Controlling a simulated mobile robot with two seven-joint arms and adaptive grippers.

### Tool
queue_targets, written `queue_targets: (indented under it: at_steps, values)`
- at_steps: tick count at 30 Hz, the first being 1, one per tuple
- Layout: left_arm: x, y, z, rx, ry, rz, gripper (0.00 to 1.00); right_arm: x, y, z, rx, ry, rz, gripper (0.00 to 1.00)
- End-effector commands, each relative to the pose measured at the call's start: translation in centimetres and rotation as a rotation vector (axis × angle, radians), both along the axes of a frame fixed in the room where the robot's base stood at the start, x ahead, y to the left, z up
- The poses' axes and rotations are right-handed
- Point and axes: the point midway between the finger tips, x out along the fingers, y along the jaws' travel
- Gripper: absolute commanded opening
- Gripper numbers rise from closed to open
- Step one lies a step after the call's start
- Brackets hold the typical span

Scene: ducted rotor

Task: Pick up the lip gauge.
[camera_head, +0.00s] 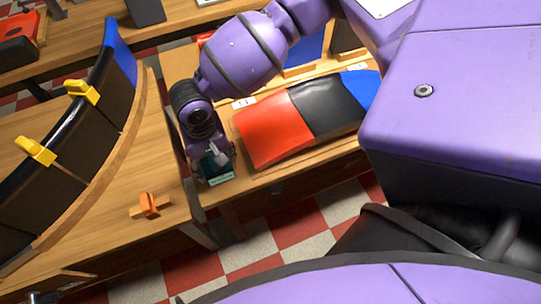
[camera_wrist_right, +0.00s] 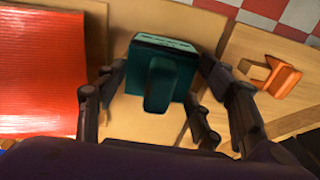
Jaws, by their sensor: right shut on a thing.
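A dark teal block with an upright grip, which I take to be the lip gauge (camera_wrist_right: 172,47), is between the fingers of my right gripper (camera_wrist_right: 160,82). In the head view the teal gauge (camera_head: 219,180) shows at the front edge of the bench, below my right gripper (camera_head: 213,162), which partly hides it. My right gripper is shut on it, with fingers on both sides of the grip. I cannot tell whether its base touches the bench. My left gripper is in neither view.
A red, black and blue panel (camera_head: 268,130) lies right of my right gripper. On the left bench stand a curved dark segment (camera_head: 75,140) with yellow clamps (camera_head: 38,151) and an orange piece (camera_head: 149,205). A gap separates the benches. Checkered floor (camera_head: 270,236) shows in front.

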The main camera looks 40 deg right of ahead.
Motion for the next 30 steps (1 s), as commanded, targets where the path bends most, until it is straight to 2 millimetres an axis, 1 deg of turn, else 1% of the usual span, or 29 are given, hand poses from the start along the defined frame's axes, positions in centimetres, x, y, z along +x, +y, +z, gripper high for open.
queue_targets:
  at_steps: [5,8,11,15,18,22,27,30]
  values:
    - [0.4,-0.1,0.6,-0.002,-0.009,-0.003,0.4,0.2,0.0,2.8,0.001,-0.007,0.002,0.33]
    - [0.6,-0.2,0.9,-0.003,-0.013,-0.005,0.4,-0.7,1.4,4.3,0.004,-0.005,0.005,0.33]
    - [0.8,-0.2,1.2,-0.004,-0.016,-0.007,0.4,-1.5,2.7,6.2,0.004,-0.006,0.006,0.33]
    - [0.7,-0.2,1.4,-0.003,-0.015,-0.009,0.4,-3.1,5.0,9.1,0.005,-0.006,0.007,0.33]
    - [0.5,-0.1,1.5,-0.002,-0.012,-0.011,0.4,-4.6,7.2,10.0,0.005,-0.002,0.008,0.33]
    - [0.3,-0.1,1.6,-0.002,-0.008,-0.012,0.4,-6.1,9.4,11.1,0.003,-0.003,0.006,0.33]
    - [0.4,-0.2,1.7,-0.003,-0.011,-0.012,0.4,-7.2,11.1,12.0,0.002,-0.002,0.003,0.33]
    - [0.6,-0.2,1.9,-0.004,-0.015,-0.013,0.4,-7.6,11.5,12.3,0.0,-0.002,0.002,0.33]
